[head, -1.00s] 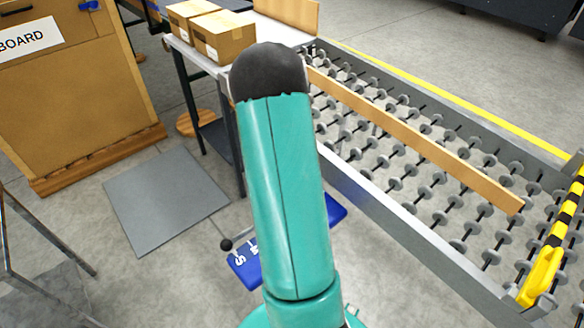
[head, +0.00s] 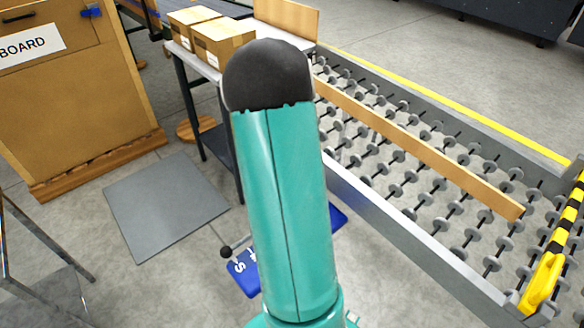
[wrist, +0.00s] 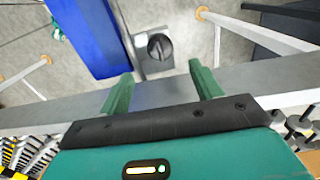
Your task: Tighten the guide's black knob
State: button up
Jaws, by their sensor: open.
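The black knob (wrist: 160,46) shows in the wrist view as a round cap with a raised ridge, on a grey metal bracket (wrist: 151,68). My gripper (wrist: 161,73) is open, its two green fingers apart. In the picture the knob lies just beyond the fingertips, between their lines, with nothing between the fingers gripped. I cannot tell the height gap between fingertips and knob. A long wooden strip (head: 420,150) lies along the roller bed.
A grey rail (wrist: 240,88) crosses under my fingers, and a blue part (wrist: 88,35) stands left of the knob. In the head view are a roller conveyor (head: 390,231), cartons (head: 222,41) on a table and a grey floor plate (head: 165,205).

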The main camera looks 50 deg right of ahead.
notch_tip(320, 180, up, 5)
jog(key=shift+r, duration=0.1)
dwell(0.6)
